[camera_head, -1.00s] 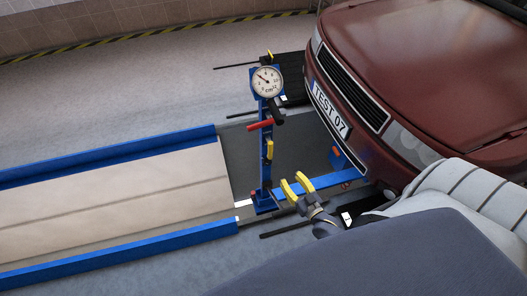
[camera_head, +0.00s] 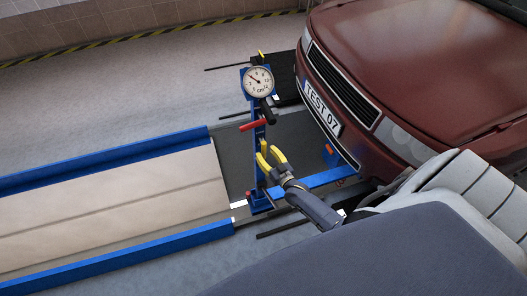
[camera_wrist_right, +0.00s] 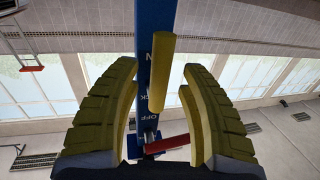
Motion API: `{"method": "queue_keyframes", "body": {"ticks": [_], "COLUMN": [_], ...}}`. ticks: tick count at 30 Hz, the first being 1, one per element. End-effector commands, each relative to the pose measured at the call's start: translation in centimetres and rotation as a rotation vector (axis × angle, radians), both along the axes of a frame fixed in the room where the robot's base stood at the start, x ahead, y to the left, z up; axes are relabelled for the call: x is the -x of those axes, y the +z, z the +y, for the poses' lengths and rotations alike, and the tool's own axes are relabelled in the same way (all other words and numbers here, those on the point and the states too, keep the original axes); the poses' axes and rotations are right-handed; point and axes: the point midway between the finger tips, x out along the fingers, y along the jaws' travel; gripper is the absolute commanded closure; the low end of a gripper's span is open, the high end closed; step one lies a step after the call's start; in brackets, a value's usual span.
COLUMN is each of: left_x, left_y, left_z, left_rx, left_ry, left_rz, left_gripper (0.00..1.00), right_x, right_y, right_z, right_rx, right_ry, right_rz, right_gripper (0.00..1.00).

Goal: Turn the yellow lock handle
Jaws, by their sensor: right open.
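The yellow lock handle (camera_head: 264,145) is on the blue post (camera_head: 258,137) of the jack, below the red lever (camera_head: 254,125). It is small in the head view and partly hidden by my right gripper (camera_head: 270,156). In the right wrist view the handle (camera_wrist_right: 161,70) hangs upright along the post, between my two open yellow fingers (camera_wrist_right: 158,85). A gap shows on both sides of it, so neither finger touches it there. Letters including "OFF" show on the post below. My left gripper is not in view.
A round gauge (camera_head: 258,82) tops the post. A blue beam (camera_head: 318,180) runs right towards the dark red car (camera_head: 420,70). A blue-edged platform (camera_head: 110,205) lies left. The floor behind is mostly clear.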

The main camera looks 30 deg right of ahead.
Motion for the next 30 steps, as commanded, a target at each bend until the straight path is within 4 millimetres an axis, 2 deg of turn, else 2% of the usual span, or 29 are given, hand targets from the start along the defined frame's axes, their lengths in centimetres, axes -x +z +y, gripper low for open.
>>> {"method": "queue_keyframes", "body": {"ticks": [7,21,30], "left_x": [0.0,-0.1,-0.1], "left_y": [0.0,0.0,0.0], "left_z": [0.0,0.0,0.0], "left_rx": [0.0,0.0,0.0], "left_ry": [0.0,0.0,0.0], "left_rz": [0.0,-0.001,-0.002], "left_gripper": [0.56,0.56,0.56], "right_x": [-1.8,-2.2,-2.1], "right_y": [0.0,0.0,0.0], "right_z": [0.0,0.0,0.0], "right_rx": [0.0,-0.001,-0.001], "right_ry": [0.001,0.001,0.001], "right_rz": [0.0,0.001,0.001], "right_gripper": [0.57,0.58,0.93]}}
